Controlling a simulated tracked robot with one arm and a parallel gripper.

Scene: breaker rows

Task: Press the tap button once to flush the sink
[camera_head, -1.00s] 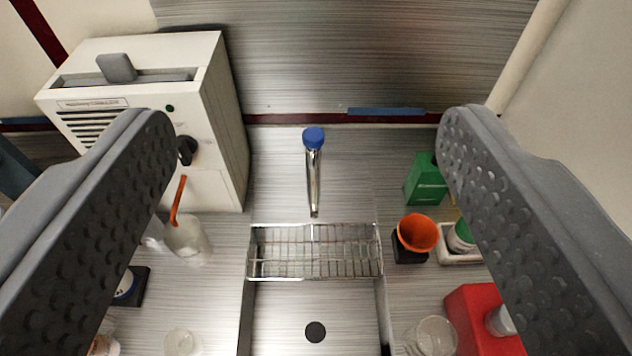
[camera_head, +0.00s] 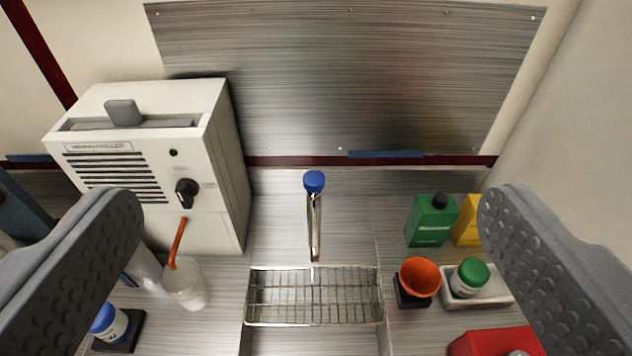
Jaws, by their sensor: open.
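The tap button (camera_head: 314,181) is a round blue cap on top of the chrome tap (camera_head: 314,225), near the middle of the view. The tap stands upright behind the sink, its spout pointing toward me. The sink (camera_head: 315,342) lies below it, mostly cut off by the bottom edge, with a wire rack (camera_head: 315,296) across its back part. My gripper (camera_head: 312,215) is wide open and empty, one finger at each side of the picture. The button shows between the fingers, farther away and apart from them.
A white machine (camera_head: 150,165) with a black knob stands left. A beaker with an orange stick (camera_head: 185,285) sits before it. At right are a green container (camera_head: 431,222), an orange funnel (camera_head: 419,277), a green-capped jar (camera_head: 468,278) and a red box (camera_head: 497,343). A steel panel covers the back wall.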

